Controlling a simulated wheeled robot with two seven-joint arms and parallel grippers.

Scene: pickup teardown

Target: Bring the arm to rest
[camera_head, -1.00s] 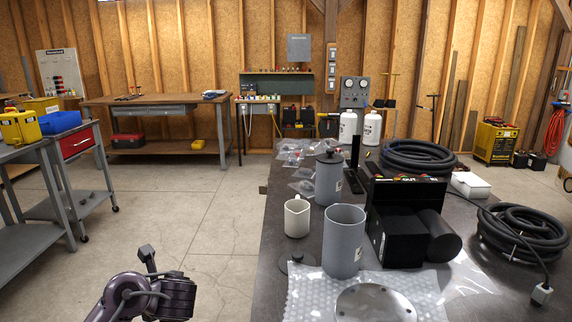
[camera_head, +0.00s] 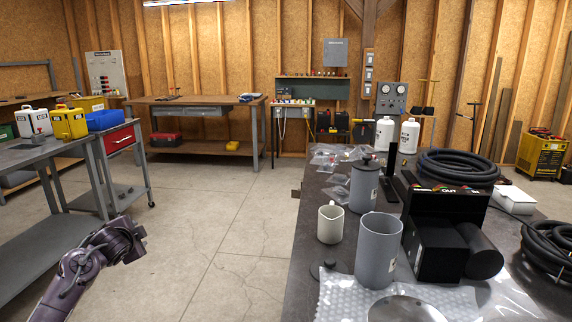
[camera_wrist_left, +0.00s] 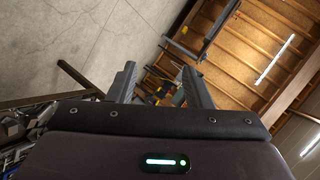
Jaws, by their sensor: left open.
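My left arm comes in at the lower left of the head view, with its wrist end (camera_head: 125,240) over the floor beside the grey workbench. The fingers do not show clearly there. In the left wrist view my left gripper (camera_wrist_left: 158,82) has its two dark fingers apart with nothing between them. Beyond the fingers are floor and a tilted view of the wooden wall. My right gripper is in neither view.
A grey cart (camera_head: 60,149) with yellow and blue boxes stands close on the left. The dark table (camera_head: 318,183) on the right holds a white mug (camera_head: 330,224), a grey cylinder (camera_head: 378,250) and black equipment (camera_head: 440,246). The floor (camera_head: 225,215) between is clear.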

